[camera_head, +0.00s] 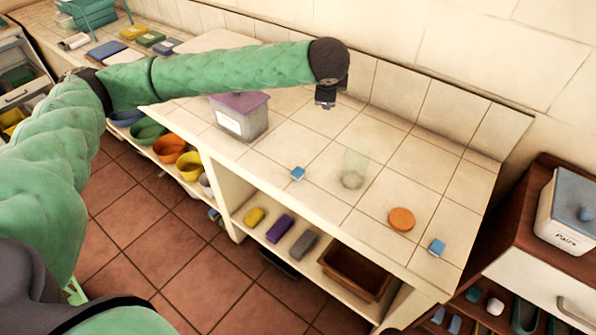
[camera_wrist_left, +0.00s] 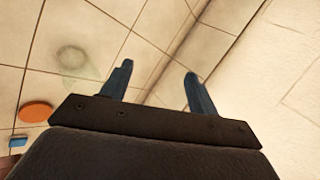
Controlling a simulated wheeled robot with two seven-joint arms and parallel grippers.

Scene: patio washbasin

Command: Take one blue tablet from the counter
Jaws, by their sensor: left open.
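Two small blue tablets lie on the tiled counter (camera_head: 400,160). One blue tablet (camera_head: 297,174) is near the counter's front edge, left of a clear glass. The other blue tablet (camera_head: 437,247) is at the right end, beside an orange disc; a blue tablet also shows at the lower left of the left wrist view (camera_wrist_left: 18,142). My left gripper (camera_head: 326,98) hangs above the back of the counter, apart from both tablets. In the left wrist view its two fingers (camera_wrist_left: 158,88) are spread with nothing between them. My right gripper is not in view.
A clear glass (camera_head: 354,168) stands mid-counter, with the orange disc (camera_head: 401,219) to its right. A grey box with a purple lid (camera_head: 240,114) stands at the left. The tiled backsplash (camera_head: 440,112) rises behind. A white labelled box (camera_head: 566,212) sits on the right cabinet.

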